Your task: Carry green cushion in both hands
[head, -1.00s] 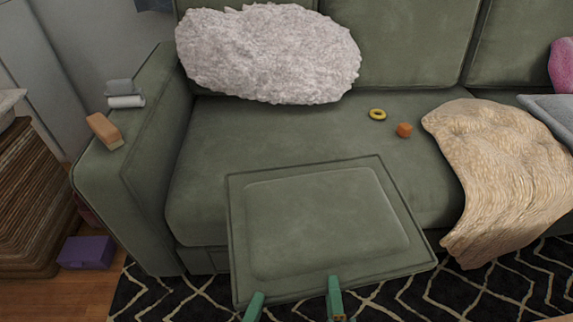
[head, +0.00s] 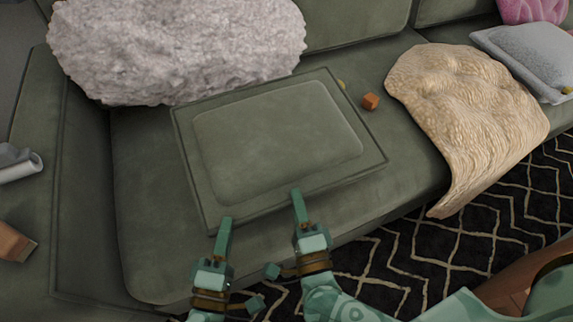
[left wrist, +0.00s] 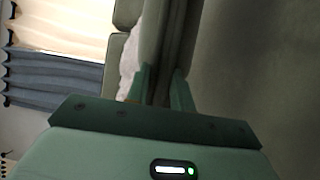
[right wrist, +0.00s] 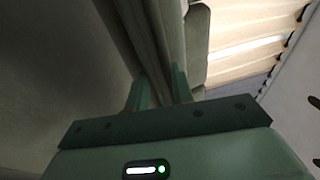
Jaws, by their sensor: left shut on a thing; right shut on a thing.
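The green cushion (head: 278,140) is a flat square with a raised middle panel, held over the seat of the green sofa in the head view. My left gripper (head: 224,228) is shut on its near edge toward the left corner. My right gripper (head: 297,198) is shut on the same edge further right. In the left wrist view the cushion's edge (left wrist: 165,45) runs between the fingers (left wrist: 160,88). In the right wrist view the edge (right wrist: 150,40) likewise sits between the fingers (right wrist: 157,92). Whether the cushion touches the seat is unclear.
A white fluffy pillow (head: 170,45) leans on the backrest behind the cushion. An orange block (head: 370,101) and a beige throw (head: 465,110) lie to the right, with a grey pillow (head: 525,58) beyond. The left armrest holds a white roll (head: 18,165) and a brown block (head: 15,243).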

